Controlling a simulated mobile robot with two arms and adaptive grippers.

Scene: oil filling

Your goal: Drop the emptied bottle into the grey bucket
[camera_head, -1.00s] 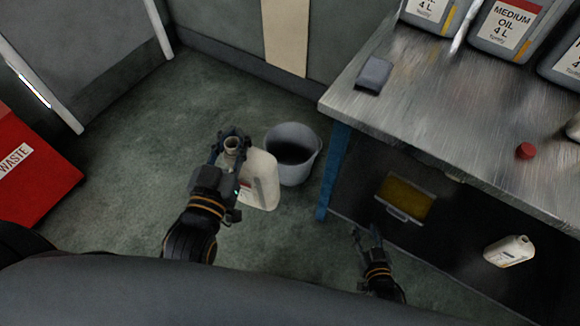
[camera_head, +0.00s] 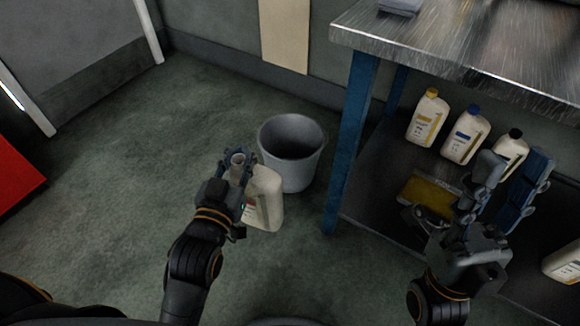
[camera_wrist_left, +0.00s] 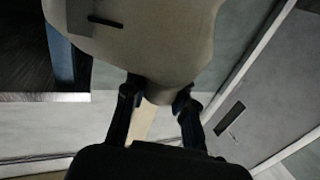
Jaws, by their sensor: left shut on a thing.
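The cream bottle (camera_head: 264,200) has a label with red on it and hangs from my left gripper (camera_head: 238,165). That gripper is shut on the bottle's neck, and the open mouth points up. In the left wrist view both fingers (camera_wrist_left: 157,95) clasp the neck below the wide bottle body (camera_wrist_left: 140,40). The grey bucket (camera_head: 305,172) stands on the floor just behind and to the right of the bottle. The bottle overlaps the bucket's left edge in the picture but appears outside it. My right gripper (camera_head: 514,172) is open in front of the shelf, with nothing seen between its fingers.
The metal bench (camera_head: 450,55) with blue legs (camera_head: 352,140) stands right of the bucket. Its lower shelf holds several bottles (camera_head: 427,118) and a yellow tray (camera_head: 428,197). A red bin (camera_head: 15,165) is at far left. The floor left of the bucket is clear.

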